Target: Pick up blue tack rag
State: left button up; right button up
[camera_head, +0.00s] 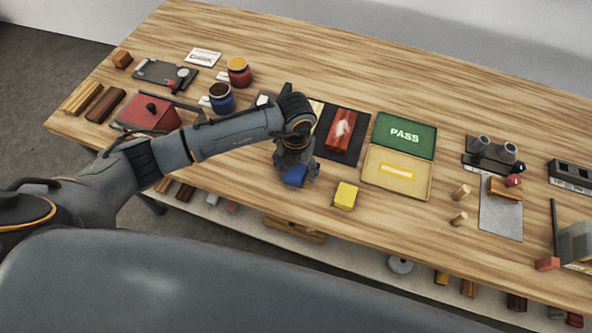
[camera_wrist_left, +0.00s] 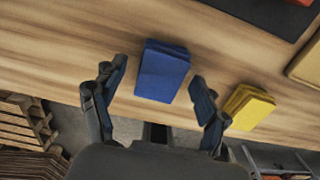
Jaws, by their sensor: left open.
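The blue tack rag (camera_head: 294,176) is a small folded blue stack on the wooden table near its front edge. In the left wrist view the blue tack rag (camera_wrist_left: 162,72) lies ahead of and between the two fingers. My left gripper (camera_head: 297,172) is over it from above, and in the left wrist view the left gripper (camera_wrist_left: 158,88) is open with a finger on either side of the rag. I cannot tell whether a finger touches it. My right gripper is in neither view.
A yellow folded cloth (camera_head: 345,195) lies just right of the blue rag; in the left wrist view the yellow cloth (camera_wrist_left: 248,106) is close beside the right finger. A dark mat (camera_head: 357,150) with a red block (camera_head: 340,129) and a green PASS panel (camera_head: 404,136) lie behind.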

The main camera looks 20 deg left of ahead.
aim_at(296, 172)
pick_arm(q)
jog(key=c, duration=1)
jog(key=shift+c, duration=0.2)
jog(key=shift+w+r+b, duration=0.1)
jog(key=shift+r+b, duration=0.35)
jog(key=r, duration=0.1)
jog(key=r+b, duration=0.1)
jog(key=shift+s+r, duration=0.35)
jog(key=shift+r, duration=0.05)
jog(key=s+r+b, duration=0.3)
jog(key=s+r, duration=0.6)
jog(key=s, duration=0.4)
jog(key=shift+s+d+r, duration=0.2)
jog(key=shift+s, duration=0.05)
